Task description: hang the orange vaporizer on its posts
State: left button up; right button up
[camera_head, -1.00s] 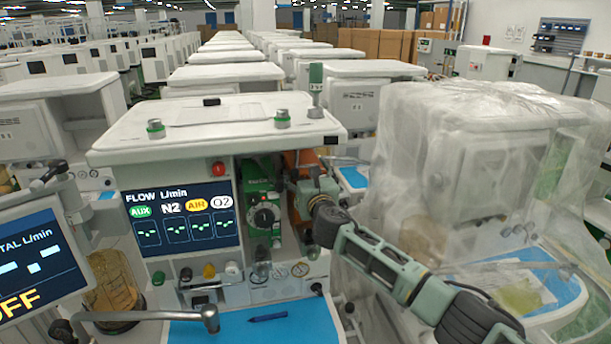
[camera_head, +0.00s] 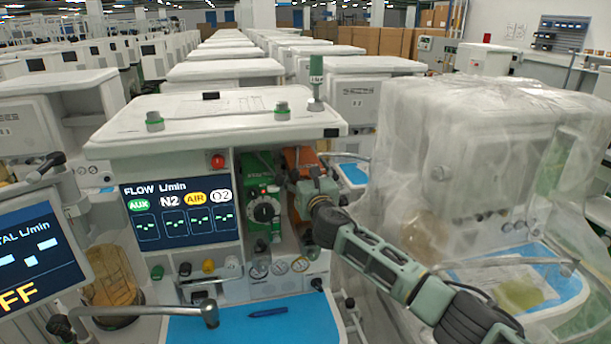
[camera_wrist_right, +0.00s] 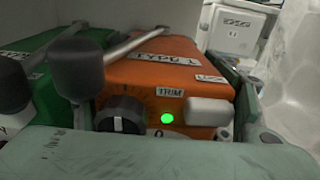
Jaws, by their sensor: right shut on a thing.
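The orange vaporizer (camera_head: 303,158) is upright in the cart's bay, to the right of the green vaporizer (camera_head: 262,180). My right gripper (camera_head: 302,186) is shut on it from the front and right, covering part of its front. In the right wrist view, the orange vaporizer (camera_wrist_right: 160,75) fills the middle, with its dark dial and a lit green lamp, between the fingers of my right gripper (camera_wrist_right: 165,92). The green vaporizer (camera_wrist_right: 50,60) is close on its left. The posts are hidden, so I cannot tell whether it sits on them. My left gripper is out of view.
The cart's screen (camera_head: 180,213) is left of the vaporizers. A plastic-covered cart (camera_head: 470,170) stands close on the right, behind my right arm. Gauges and knobs line the lower panel.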

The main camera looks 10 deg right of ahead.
jog(key=shift+r, duration=0.1)
jog(key=o, duration=2.1)
jog(key=shift+s, duration=0.15)
jog(key=shift+o, duration=0.4)
jog(key=shift+f, duration=0.5)
jog(key=shift+s+r, duration=0.2)
jog(key=shift+s, duration=0.4)
jog(key=s, duration=1)
jog(key=shift+s+d+r, duration=0.15)
jog(key=shift+s, duration=0.25)
